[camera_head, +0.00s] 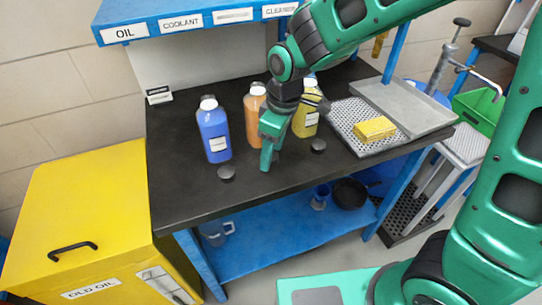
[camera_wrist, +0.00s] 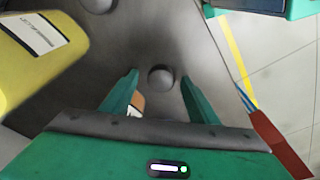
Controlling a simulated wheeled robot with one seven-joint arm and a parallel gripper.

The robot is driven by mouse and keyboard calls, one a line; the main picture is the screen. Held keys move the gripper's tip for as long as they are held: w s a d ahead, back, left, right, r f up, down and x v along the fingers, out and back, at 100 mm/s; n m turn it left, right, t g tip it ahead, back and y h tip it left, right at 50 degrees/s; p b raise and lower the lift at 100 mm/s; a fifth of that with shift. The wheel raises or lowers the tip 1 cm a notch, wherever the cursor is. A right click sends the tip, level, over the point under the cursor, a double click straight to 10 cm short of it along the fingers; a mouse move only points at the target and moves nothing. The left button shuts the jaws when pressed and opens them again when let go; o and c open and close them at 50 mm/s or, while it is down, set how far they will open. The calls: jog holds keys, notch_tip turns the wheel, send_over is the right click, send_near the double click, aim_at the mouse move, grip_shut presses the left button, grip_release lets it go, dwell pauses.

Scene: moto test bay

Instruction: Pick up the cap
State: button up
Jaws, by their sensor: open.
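Two small dark round caps lie on the black bench top in the head view, a left cap (camera_head: 226,172) in front of the blue bottle and a right cap (camera_head: 318,145) in front of the yellow bottle. My gripper (camera_head: 267,160) points down between them, over the bench. In the wrist view my gripper (camera_wrist: 158,84) has its two green fingers apart, with nothing held. One grey cap (camera_wrist: 160,76) shows in the gap between the fingers, and another cap (camera_wrist: 98,3) is cut by the top edge. I cannot tell which is which across views.
A blue bottle (camera_head: 213,130), an orange bottle (camera_head: 252,112) and a yellow bottle (camera_head: 304,121) stand behind the caps, close to my gripper. A perforated tray (camera_head: 353,118) with a yellow sponge (camera_head: 375,129) lies right. A labelled blue shelf (camera_head: 200,19) overhangs the back. The bench's front strip is clear.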

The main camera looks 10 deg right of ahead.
jog(key=shift+c, duration=0.2)
jog(key=c, duration=1.1)
jog(key=shift+o, duration=0.2)
